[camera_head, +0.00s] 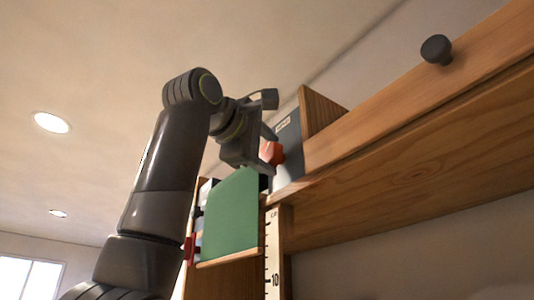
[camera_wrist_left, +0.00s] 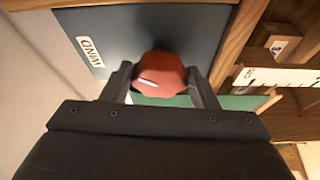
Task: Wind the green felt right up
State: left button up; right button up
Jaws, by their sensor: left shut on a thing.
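The green felt (camera_head: 231,215) hangs as a flat sheet on the left of the wooden cabinet, with a wooden bar along its lower edge. A strip of the felt (camera_wrist_left: 240,102) also shows in the left wrist view. A red knob (camera_wrist_left: 160,75) with a white mark sits on a dark panel (camera_wrist_left: 135,25) labelled "WIND" (camera_wrist_left: 91,50). My left gripper (camera_head: 271,152) is shut on the red knob, with one finger on each side of it in the left wrist view (camera_wrist_left: 163,85). My right gripper is in neither view.
A wooden board with a black knob (camera_head: 436,50) runs to the upper right, above a wooden shelf (camera_head: 400,170). A white scale (camera_head: 272,265) marked 10 runs down beside the felt. A small red part (camera_head: 190,248) is at the felt's left. Open room lies left.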

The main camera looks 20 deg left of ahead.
pick_arm(q)
jog(key=n, duration=0.2)
jog(key=n+g+p, duration=0.1)
jog(key=shift+r+n, duration=0.3)
jog(key=shift+n, duration=0.1)
jog(key=shift+n+g+p, duration=0.8)
jog(key=shift+n, duration=0.3)
jog(key=o, duration=1)
jog(key=shift+a, duration=0.1)
jog(key=shift+s+a, duration=0.1)
jog(key=shift+s, duration=0.2)
jog(key=b+v, duration=0.2)
jog(key=v, duration=1.4)
jog(key=shift+s, duration=0.35)
